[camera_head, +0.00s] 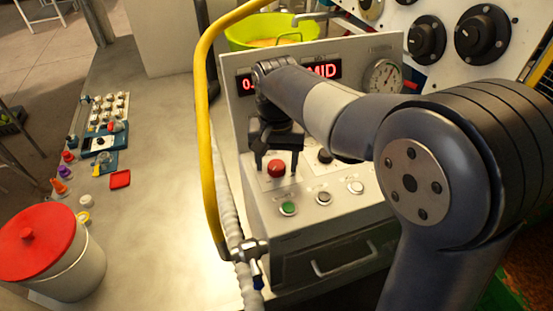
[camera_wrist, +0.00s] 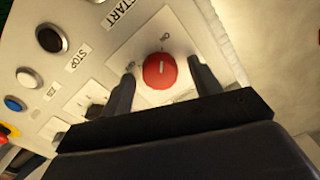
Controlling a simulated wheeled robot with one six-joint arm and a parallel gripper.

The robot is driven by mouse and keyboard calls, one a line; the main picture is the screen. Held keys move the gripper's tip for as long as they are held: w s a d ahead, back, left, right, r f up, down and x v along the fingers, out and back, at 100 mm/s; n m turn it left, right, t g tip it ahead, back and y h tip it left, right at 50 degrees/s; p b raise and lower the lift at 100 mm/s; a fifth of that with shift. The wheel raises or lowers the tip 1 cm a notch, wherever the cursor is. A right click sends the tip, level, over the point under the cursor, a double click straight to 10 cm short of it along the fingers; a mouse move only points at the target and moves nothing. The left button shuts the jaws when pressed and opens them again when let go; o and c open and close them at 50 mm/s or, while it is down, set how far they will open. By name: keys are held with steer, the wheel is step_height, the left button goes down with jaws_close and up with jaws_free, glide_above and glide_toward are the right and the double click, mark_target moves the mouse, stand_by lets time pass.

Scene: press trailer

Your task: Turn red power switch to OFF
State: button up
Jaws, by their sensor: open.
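The red power switch (camera_head: 276,168) is a round knob on a light plate at the left of the sloped grey control panel (camera_head: 262,212).
A yellow pipe (camera_head: 206,110) and a ribbed hose (camera_head: 230,205) stand left of the panel. A display (camera_head: 322,70) partly reads "MID". A red-lidded tub (camera_head: 75,270) stands at left.

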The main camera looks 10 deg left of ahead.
steer(key=c, duration=1)
steer(key=n+p, duration=0.1)
steer(key=n, duration=0.3)
steer(key=shift+r+n+p, duration=0.1)
steer(key=shift+n+p, duration=0.2)
steer(key=shift+p, duration=0.1)
steer(key=n+p, duration=0.1)
steer(key=n, duration=0.3)
steer(key=shift+n, duration=0.3)
steer(key=n+p, duration=0.1)
steer(key=n, duration=0.3)
steer(key=shift+n, duration=2.4)
